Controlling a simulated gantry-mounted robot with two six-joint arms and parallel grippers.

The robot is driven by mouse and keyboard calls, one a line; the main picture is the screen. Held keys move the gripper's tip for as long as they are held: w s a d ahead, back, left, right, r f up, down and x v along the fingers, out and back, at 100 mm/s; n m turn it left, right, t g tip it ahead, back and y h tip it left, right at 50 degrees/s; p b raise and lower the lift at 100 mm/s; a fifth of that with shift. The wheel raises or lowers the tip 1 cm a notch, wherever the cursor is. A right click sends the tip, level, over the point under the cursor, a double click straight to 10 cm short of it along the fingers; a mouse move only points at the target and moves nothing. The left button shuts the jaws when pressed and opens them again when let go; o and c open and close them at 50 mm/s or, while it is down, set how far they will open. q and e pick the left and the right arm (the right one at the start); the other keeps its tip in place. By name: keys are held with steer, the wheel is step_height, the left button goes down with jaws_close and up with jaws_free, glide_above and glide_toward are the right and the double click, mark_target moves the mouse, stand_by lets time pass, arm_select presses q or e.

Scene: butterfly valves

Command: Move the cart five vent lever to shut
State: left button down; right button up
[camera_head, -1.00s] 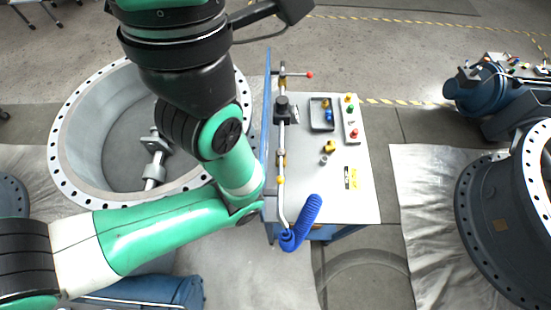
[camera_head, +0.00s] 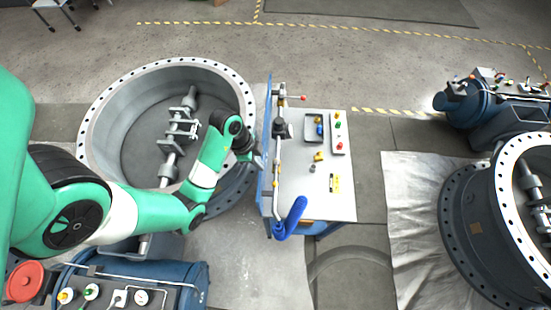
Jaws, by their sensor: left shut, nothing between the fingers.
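The cart (camera_head: 345,205) has a pale top and a blue upright panel (camera_head: 265,115) along its left side. A pipe with fittings (camera_head: 277,165) runs beside the panel and ends in a blue hose (camera_head: 289,219). A short lever with a red tip (camera_head: 302,98) sticks out to the right at the pipe's far end; I cannot read a label to confirm it is the vent lever. My left gripper (camera_head: 259,161) is shut and empty, at the left side of the blue panel, apart from the red-tipped lever. My right gripper is not in view.
A large open flanged ring (camera_head: 92,170) stands left of the cart. A dark tray (camera_head: 312,135) and small coloured fittings lie on the cart top. A blue machine (camera_head: 180,285) is at the lower left. Another flanged body (camera_head: 462,215) stands at right. Floor beyond the cart is clear.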

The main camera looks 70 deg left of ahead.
mark_target(276, 173)
arm_select(q)
steer(key=shift+s+a+r, duration=0.2)
steer(key=shift+a+r, duration=0.05)
steer(key=shift+a, duration=0.1)
steer(key=shift+f, duration=0.15)
steer(key=b+x, duration=1)
steer(key=shift+w, duration=0.15)
